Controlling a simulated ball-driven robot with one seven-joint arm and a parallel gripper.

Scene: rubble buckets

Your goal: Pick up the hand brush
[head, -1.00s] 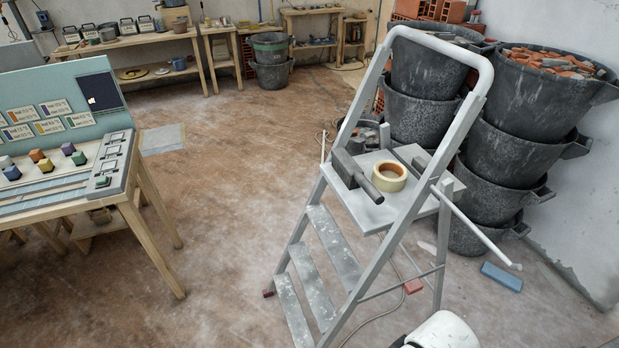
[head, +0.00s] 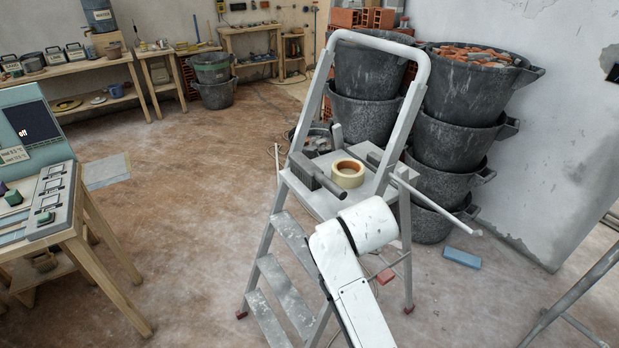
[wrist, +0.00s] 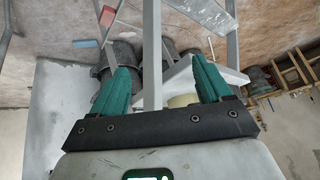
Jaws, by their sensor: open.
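A dark grey tool with a blocky head and a round handle, which looks like the hand brush (head: 318,174), lies on the stepladder's top platform (head: 318,203). Its handle points toward the front right, beside a cream tape roll (head: 347,173). In the wrist view my gripper (wrist: 159,72) is open, with two teal fingers wide apart and nothing between them held. I cannot make out the brush in the wrist view. In the head view my white arm covers the platform's front right, and the gripper does not show.
The stepladder's rail (head: 425,70) arches above the platform. A second dark item (head: 374,160) lies right of the tape. Stacked black buckets (head: 455,145) stand behind. A blue block (head: 461,258) lies on the floor. A workbench (head: 75,235) is left, with open floor between.

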